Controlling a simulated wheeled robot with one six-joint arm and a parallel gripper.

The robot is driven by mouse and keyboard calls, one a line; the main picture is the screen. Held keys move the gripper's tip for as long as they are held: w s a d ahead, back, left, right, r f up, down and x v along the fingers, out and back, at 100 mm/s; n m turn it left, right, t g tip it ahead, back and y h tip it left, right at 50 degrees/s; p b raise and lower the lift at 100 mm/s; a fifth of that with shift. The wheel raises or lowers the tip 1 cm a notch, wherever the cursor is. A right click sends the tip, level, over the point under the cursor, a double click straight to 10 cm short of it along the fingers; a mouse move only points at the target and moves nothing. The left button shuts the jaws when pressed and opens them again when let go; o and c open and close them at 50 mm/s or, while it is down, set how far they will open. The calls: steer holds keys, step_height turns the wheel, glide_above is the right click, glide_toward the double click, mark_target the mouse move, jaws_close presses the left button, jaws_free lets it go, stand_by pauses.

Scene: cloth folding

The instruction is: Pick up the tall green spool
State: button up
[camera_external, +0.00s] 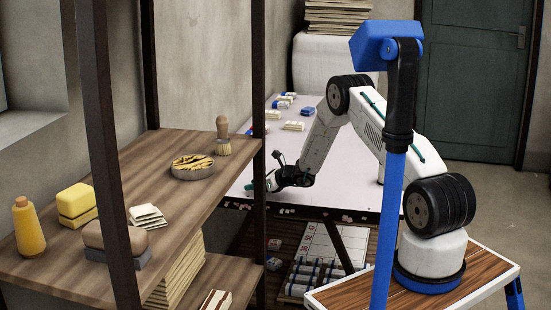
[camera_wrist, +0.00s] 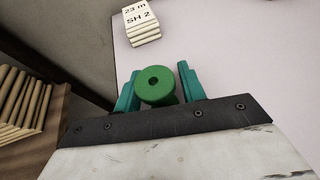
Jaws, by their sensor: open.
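The green spool (camera_wrist: 154,84) shows in the wrist view, seen from above with a round top and a dark centre hole. It sits between the two teal fingers of my gripper (camera_wrist: 160,92), which are open on either side of it. The lower part of the spool is hidden by its top and by the dark gripper body. In the external view my gripper (camera_external: 275,180) is low at the near left edge of the white table (camera_external: 338,190). I cannot make out the spool there.
A stack of labelled cards (camera_wrist: 142,24) lies on the table beyond the spool. Several small white and blue items (camera_external: 293,126) lie farther back. A wooden shelf (camera_external: 160,195) stands left of the table, with a brush (camera_external: 223,138) and a yellow bottle (camera_external: 28,228) on it.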

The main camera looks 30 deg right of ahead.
steer(key=c, duration=0.7)
steer(key=shift+c, duration=0.2)
steer(key=shift+w+r, duration=0.1)
